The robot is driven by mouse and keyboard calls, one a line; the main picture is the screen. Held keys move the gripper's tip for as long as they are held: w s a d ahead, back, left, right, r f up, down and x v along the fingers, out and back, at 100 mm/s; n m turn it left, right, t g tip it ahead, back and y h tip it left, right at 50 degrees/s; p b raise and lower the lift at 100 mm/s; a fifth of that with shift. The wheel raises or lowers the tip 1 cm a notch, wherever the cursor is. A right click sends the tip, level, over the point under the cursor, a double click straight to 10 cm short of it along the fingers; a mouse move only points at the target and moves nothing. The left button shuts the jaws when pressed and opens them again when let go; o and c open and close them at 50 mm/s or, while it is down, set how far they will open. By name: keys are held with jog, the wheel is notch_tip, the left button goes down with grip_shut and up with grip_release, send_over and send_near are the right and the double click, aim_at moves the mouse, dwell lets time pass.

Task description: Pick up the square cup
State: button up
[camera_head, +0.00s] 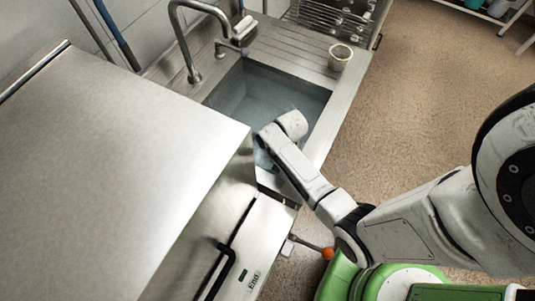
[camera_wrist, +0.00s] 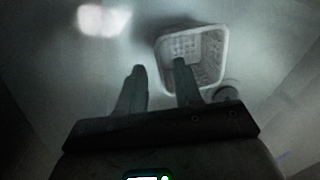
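In the wrist view, a pale square cup (camera_wrist: 219,48) with perforated walls stands on the sink floor, its open top towards me. My gripper (camera_wrist: 159,65) is open and empty, with its two dark fingers apart. The right fingertip overlaps the cup's opening in the picture; the left finger is to the left of the cup. I cannot tell how far above the cup the fingers are. In the head view my arm reaches down into the sink, and the gripper and this cup are hidden.
The steel sink basin (camera_head: 285,92) has walls close around my wrist. A dark round drain (camera_wrist: 227,91) is beside the cup. A tap (camera_head: 190,45) arches over the basin's back. Another pale cup (camera_head: 340,57) stands on the draining board. A steel appliance (camera_head: 110,160) is at left.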

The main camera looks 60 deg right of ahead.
aim_at(267, 162)
jog(key=shift+w+a+f, duration=0.1)
jog(key=shift+w+f, duration=0.05)
jog(key=shift+f, duration=1)
jog(key=shift+w+f, duration=0.15)
jog(key=shift+f, duration=1)
jog(key=shift+c, duration=0.3)
grip_shut()
